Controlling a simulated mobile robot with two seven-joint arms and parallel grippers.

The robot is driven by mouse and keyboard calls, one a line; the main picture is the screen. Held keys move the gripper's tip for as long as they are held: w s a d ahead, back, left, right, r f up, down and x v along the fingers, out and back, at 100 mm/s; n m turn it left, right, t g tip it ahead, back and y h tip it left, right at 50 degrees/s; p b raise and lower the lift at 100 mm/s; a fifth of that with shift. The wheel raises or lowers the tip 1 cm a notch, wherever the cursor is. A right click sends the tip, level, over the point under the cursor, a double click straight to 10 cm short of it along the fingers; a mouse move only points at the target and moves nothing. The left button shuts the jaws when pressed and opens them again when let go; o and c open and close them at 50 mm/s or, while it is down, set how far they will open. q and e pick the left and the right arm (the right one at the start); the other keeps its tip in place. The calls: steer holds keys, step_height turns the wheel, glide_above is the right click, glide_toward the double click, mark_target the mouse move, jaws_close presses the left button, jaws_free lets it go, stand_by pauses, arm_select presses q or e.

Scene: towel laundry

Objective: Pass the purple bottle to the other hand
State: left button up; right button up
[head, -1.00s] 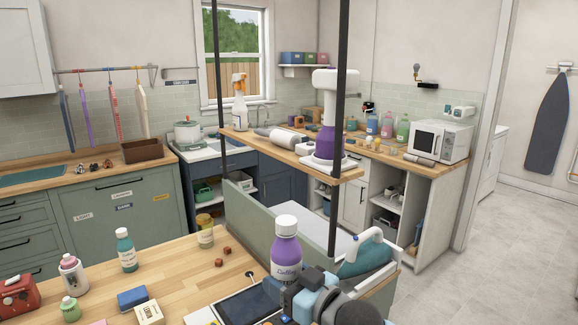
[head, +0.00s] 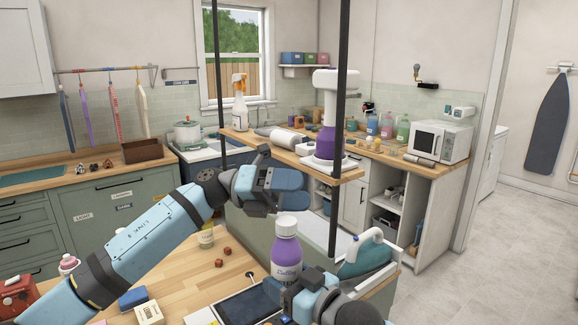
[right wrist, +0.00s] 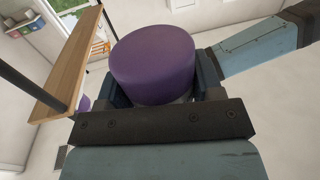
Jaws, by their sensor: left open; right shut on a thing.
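The purple bottle (head: 286,252) has a white cap and a white label. It stands upright above the near counter in the head view. My right gripper (head: 302,291) is shut on its lower part. The right wrist view shows the purple end of the bottle (right wrist: 153,62) between the fingers. My left gripper (head: 285,190) is open and empty, just above and slightly left of the bottle's cap. From the head view I cannot tell whether it touches the cap.
The near wooden counter (head: 190,278) carries a tablet (head: 248,302), a blue sponge (head: 133,298) and small bottles. A hanging shelf (head: 300,158) on black posts holds a purple-and-white appliance (head: 325,125) behind the grippers. A teal iron (head: 364,255) is right of the bottle.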

arm_select(q)
steer(key=s+d+r+m+y, duration=0.2)
steer(key=s+d+m+y, duration=0.25)
steer(key=y, duration=0.35)
arm_select(e)
steer(key=shift+d, duration=0.1)
arm_select(q)
step_height(320, 180, up, 4)
steer(key=m+t+y, duration=0.3)
steer(key=t+y, duration=0.3)
steer(key=y, duration=0.3)
glide_above(290, 221)
steer(key=shift+f, duration=0.2)
steer(key=shift+f+y, duration=0.1)
steer(key=shift+y, duration=0.2)
step_height(290, 221, down, 12)
steer(key=shift+r, duration=0.15)
